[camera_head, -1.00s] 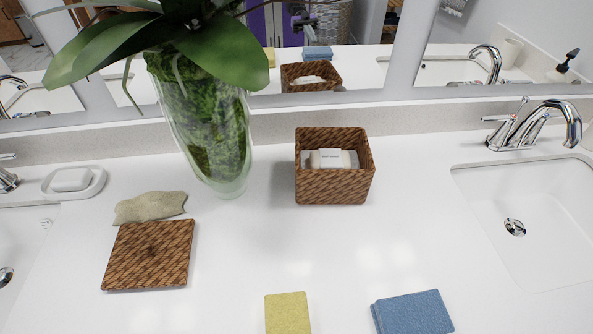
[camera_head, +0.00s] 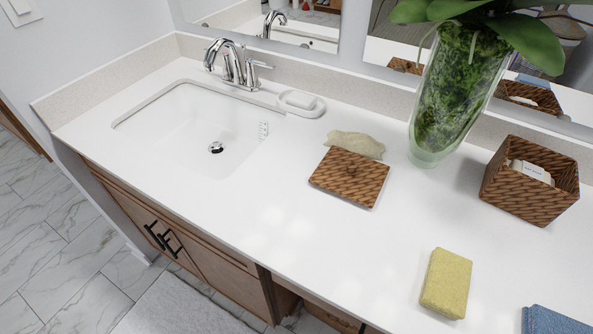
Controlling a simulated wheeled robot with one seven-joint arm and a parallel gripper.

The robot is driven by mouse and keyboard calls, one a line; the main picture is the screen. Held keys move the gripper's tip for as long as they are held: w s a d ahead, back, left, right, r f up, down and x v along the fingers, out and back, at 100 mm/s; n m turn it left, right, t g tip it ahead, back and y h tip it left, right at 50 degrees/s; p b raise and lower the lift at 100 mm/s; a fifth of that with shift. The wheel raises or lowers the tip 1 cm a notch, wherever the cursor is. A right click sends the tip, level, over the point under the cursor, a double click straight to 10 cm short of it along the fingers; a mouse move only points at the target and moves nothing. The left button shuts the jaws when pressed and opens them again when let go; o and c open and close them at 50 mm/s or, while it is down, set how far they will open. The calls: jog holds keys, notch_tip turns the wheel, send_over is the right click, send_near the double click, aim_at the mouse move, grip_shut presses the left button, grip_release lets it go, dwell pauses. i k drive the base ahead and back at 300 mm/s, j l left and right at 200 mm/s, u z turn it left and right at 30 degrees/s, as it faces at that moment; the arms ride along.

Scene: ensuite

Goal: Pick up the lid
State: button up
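The matching woven basket (camera_head: 528,180) stands open to the right, with white wrapped soap (camera_head: 532,171) inside. My gripper is not in view.
A tall glass vase (camera_head: 455,95) with moss and green leaves stands between lid and basket. A yellow sponge (camera_head: 446,283) and a blue cloth (camera_head: 552,321) lie near the front right. A sink (camera_head: 190,125), faucet (camera_head: 230,65) and soap dish (camera_head: 301,103) are left. Counter before the lid is clear.

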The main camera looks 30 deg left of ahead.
aim_at(358, 179)
jog(key=i+u, duration=0.1)
jog(key=u, duration=0.3)
jog(key=i+j+u, duration=0.1)
jog(key=u, duration=0.35)
jog(key=i+u, duration=0.1)
jog(key=u, duration=0.3)
jog(key=i+u, duration=0.1)
jog(key=u, duration=0.3)
jog(key=i+l, duration=0.1)
jog(key=u, duration=0.05)
